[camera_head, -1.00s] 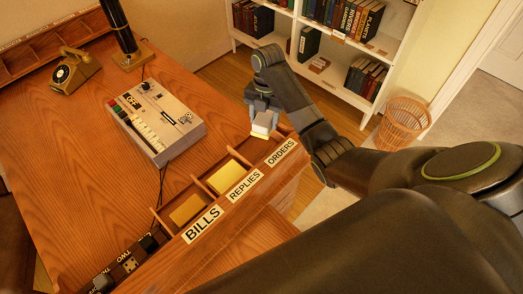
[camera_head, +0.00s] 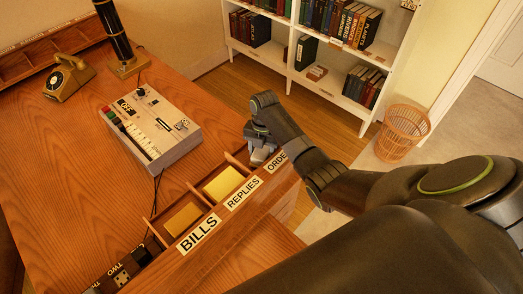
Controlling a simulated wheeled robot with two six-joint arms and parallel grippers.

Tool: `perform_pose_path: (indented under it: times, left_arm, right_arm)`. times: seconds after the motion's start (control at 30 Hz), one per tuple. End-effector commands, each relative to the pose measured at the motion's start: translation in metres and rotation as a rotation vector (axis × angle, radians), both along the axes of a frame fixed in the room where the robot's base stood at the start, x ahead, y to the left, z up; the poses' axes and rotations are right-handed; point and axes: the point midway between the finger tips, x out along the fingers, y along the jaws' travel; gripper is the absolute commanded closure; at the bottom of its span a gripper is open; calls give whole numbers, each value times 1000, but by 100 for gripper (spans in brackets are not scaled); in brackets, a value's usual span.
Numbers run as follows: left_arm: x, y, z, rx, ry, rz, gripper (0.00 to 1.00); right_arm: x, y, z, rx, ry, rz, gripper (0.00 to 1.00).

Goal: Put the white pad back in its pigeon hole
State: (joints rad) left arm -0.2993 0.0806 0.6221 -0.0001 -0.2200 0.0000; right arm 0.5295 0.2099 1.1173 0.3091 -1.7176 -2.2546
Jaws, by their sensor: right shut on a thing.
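My right gripper (camera_head: 260,151) is shut on the white pad (camera_head: 257,160), and only a small pale part of the pad shows below the fingers. The gripper is low at the ORDERS compartment, the far end of the pigeon hole rack (camera_head: 205,238). The arm covers part of the ORDERS label (camera_head: 277,161). I cannot tell how deep the pad sits in that compartment. The REPLIES compartment holds a yellow pad (camera_head: 224,184), and the BILLS compartment holds a darker yellow pad (camera_head: 183,218). My left gripper is not in view.
A grey switch box (camera_head: 152,128) with a cable stands on the desk (camera_head: 65,165) left of the rack. A wicker basket (camera_head: 402,133) and bookshelf (camera_head: 300,75) stand beyond the desk.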

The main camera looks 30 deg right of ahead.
Motion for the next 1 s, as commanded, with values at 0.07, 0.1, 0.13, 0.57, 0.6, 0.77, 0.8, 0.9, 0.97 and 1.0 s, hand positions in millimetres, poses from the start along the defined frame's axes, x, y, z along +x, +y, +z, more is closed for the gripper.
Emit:
perform_pose_path:
  times: [0.07,0.1,0.13,0.57,0.6,0.77,0.8,0.9,0.97,1.0]
  left_arm:
    - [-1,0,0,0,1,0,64]
    - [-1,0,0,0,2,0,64]
    - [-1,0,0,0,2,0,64]
    - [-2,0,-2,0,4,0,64]
    - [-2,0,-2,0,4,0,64]
    - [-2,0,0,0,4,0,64]
    - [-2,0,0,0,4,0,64]
    - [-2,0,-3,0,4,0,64]
    - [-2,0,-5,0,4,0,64]
    - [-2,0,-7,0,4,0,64]
  right_arm:
    - [0,0,-1,0,0,0,66]
    - [0,0,-1,0,0,1,66]
    - [0,0,-1,1,-1,1,66]
    - [0,0,-4,0,0,1,39]
    - [0,0,-4,0,0,1,39]
    - [0,0,-1,0,-1,1,39]
    - [1,0,1,0,-1,1,39]
    - [2,-2,11,-1,-5,1,39]
    - [3,-3,20,-1,-5,2,39]
    - [4,-3,28,-1,-6,2,39]
